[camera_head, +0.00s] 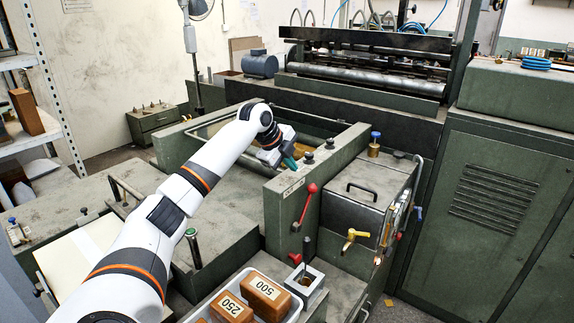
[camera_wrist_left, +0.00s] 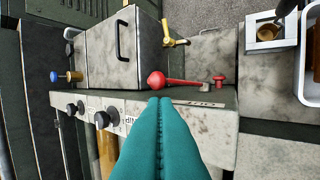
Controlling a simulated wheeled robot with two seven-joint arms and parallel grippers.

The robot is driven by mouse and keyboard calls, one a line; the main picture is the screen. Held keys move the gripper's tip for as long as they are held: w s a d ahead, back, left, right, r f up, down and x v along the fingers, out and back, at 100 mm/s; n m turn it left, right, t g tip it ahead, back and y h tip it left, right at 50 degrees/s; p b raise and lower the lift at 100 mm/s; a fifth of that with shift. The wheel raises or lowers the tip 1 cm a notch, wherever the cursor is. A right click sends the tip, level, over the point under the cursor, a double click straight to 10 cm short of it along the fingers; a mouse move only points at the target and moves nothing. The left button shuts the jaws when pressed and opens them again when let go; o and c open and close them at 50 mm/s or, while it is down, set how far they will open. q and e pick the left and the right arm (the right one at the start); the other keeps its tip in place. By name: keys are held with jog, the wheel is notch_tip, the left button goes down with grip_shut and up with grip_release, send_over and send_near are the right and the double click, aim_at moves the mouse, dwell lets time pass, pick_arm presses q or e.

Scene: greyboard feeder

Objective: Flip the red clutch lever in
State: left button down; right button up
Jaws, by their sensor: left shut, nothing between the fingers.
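The red clutch lever (camera_head: 306,203) is on the front face of the green machine wall. My left gripper (camera_head: 290,163) is above and a little left of the knob, over the wall's top. In the left wrist view the teal fingers (camera_wrist_left: 160,100) are closed together and empty. Their tips point at the lever's red knob (camera_wrist_left: 156,80) and look very near it; I cannot tell whether they touch. My right gripper is not in view.
A grey box with a handle (camera_head: 372,190) and a yellow tap (camera_head: 352,238) stand right of the lever. Below are a white tray (camera_head: 232,284) with labelled weight blocks and a small square cup holder (camera_head: 305,281).

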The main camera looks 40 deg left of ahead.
pick_arm(q)
jog(key=shift+v, duration=1)
jog(key=shift+f, duration=0.1)
